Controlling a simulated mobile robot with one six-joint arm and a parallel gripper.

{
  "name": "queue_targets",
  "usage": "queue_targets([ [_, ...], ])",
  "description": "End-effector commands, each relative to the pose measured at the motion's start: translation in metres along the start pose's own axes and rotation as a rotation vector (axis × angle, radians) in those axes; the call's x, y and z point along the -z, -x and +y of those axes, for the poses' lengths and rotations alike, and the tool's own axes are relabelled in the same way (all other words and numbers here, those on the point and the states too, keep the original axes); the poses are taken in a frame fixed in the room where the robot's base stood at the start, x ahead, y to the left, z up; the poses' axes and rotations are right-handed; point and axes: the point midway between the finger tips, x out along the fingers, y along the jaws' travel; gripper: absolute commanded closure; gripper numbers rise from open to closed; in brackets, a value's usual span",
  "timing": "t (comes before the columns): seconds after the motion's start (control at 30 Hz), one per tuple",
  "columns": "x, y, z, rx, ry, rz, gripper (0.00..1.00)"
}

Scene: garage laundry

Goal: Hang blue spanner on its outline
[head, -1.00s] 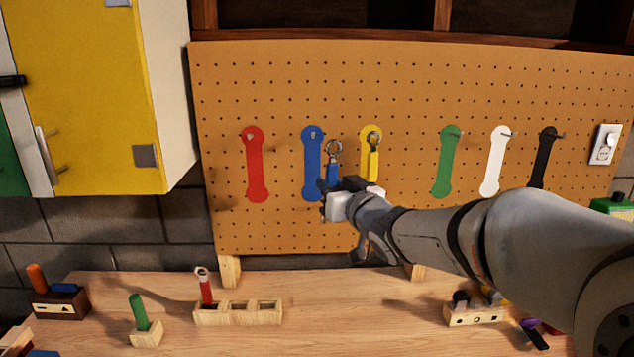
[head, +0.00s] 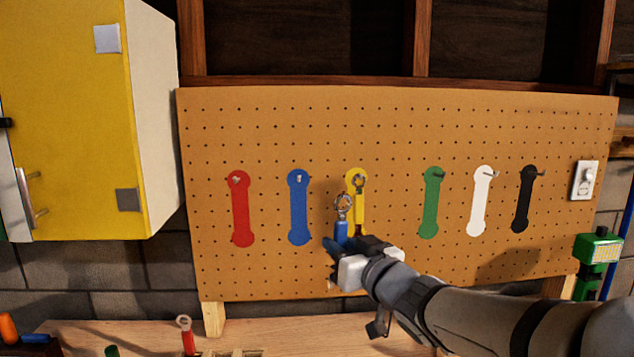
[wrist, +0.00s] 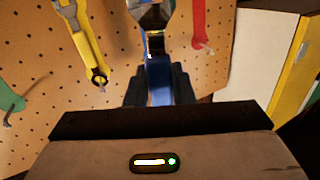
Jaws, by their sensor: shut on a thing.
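My gripper (head: 345,246) is shut on the blue spanner (head: 341,230), which stands ring end up in front of the pegboard. The blue spanner (wrist: 157,75) also shows in the wrist view, between the fingers (wrist: 160,87). The blue outline (head: 298,208), with a peg near its top, is bare and lies to the left of the held spanner. In the head view the spanner's ring is just left of the yellow outline and below its top. The spanner seems apart from the board; the exact gap cannot be told.
A yellow spanner (head: 360,205) hangs on the yellow outline, close beside my gripper. Bare red (head: 241,210), green (head: 431,205), white (head: 481,205) and black (head: 523,200) outlines have pegs. A red spanner (head: 187,340) stands on the workbench (head: 300,335) below. A yellow cabinet (head: 75,120) is at left.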

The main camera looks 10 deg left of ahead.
Motion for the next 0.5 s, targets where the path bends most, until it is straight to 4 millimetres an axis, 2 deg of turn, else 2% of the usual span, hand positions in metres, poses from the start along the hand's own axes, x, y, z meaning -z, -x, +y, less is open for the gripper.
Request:
queue_targets([
  [0.13,0.000,-0.001,0.000,0.000,0.000,0.001,1.00],
  [0.23,0.000,-0.008,0.000,-0.011,0.009,0.009,1.00],
  [0.5,0.004,-0.067,-0.008,-0.091,0.052,0.035,1.00],
])
